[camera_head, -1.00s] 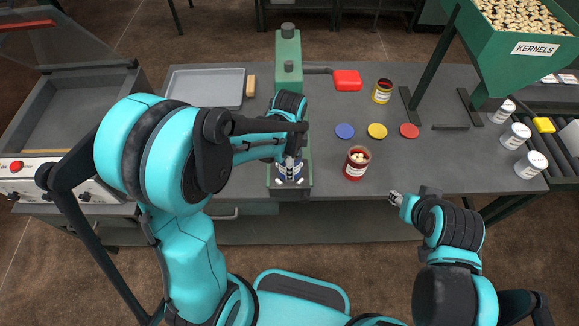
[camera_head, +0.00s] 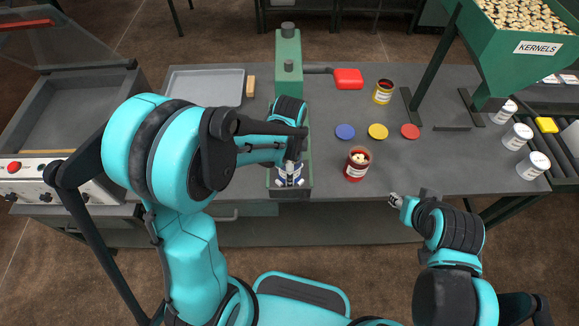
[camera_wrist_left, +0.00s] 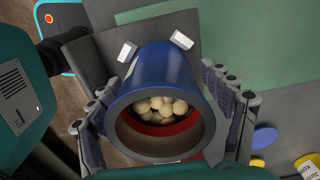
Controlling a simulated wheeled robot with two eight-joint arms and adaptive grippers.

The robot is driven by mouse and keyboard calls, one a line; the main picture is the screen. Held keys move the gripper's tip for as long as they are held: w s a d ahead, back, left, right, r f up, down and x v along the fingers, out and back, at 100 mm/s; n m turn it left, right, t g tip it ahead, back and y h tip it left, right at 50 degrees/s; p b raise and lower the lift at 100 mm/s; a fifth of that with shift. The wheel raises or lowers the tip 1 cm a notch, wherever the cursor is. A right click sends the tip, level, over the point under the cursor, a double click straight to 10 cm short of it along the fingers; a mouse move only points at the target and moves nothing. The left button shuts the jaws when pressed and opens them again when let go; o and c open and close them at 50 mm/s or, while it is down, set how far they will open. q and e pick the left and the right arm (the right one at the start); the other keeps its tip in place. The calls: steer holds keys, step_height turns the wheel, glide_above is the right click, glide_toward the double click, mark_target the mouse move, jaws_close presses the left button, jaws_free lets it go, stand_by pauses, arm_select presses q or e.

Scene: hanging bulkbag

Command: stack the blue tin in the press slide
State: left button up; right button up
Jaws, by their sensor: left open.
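The blue tin (camera_head: 290,174) is at the front end of the green press slide (camera_head: 305,190). In the left wrist view the tin (camera_wrist_left: 160,75) shows its open mouth, with pale kernels and a reddish band inside. My left gripper (camera_wrist_left: 160,118) is open, with one finger on each side of the tin; I cannot tell whether they touch it. In the head view my left gripper (camera_head: 291,165) partly hides the tin, so its seating in the slide is unclear. My right gripper (camera_head: 396,200) is over the table's front edge, away from the tin; its finger opening is too small to tell.
The green press (camera_head: 288,60) stands behind the slide. A red tin with kernels (camera_head: 356,165) stands just right of it. Blue (camera_head: 345,131), yellow (camera_head: 377,131) and red (camera_head: 410,131) lids lie behind. A grey tray (camera_head: 207,86) lies at left; the kernel hopper (camera_head: 515,50) is at right.

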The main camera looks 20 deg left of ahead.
arm_select(q)
steer(key=shift+r+p, duration=0.3)
steer(key=shift+r, duration=0.15)
step_height(320, 180, up, 11)
steer(key=p, duration=0.3)
steer(key=s+a+r+n+t, duration=0.2)
steer(key=s+r+n+t, duration=0.1)
steer(key=s+n, duration=0.2)
steer(key=s+a+r+n+t, duration=0.2)
steer(key=s+r+n+t, duration=0.1)
steer(key=n, duration=0.6)
steer(key=shift+s+a+r+n+t, duration=0.35)
steer(key=shift+s+t, duration=0.25)
steer(key=shift+s, duration=0.55)
steer(key=shift+f, duration=0.15)
step_height(320, 180, down, 6)
steer(key=b, duration=0.5)
steer(key=shift+b, duration=0.35)
